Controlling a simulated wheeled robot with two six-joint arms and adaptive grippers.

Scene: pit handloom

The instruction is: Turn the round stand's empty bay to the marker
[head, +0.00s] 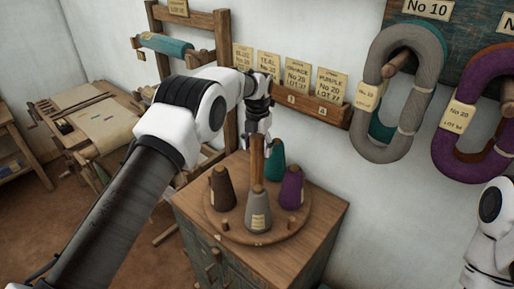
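The round wooden stand (238,236) sits on top of a cabinet. It carries a brown cone (222,188), a grey cone (258,212), a teal cone (275,160) and a purple cone (292,190). A wooden post (256,163) rises above the grey cone near the middle. Short bare pegs show near the rim, one at front left (225,225) and one at front right (293,223). I cannot make out which bay is empty, or the marker. My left gripper (264,146) points down at the post's top; whether its fingers grip it is unclear. My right gripper is out of view.
The cabinet (325,210) stands against the wall. Behind it are a wooden rack (225,60) and a card holder (325,112) with labels. Grey (375,150) and purple (450,150) yarn hanks hang at right. A work table (100,115) stands at far left.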

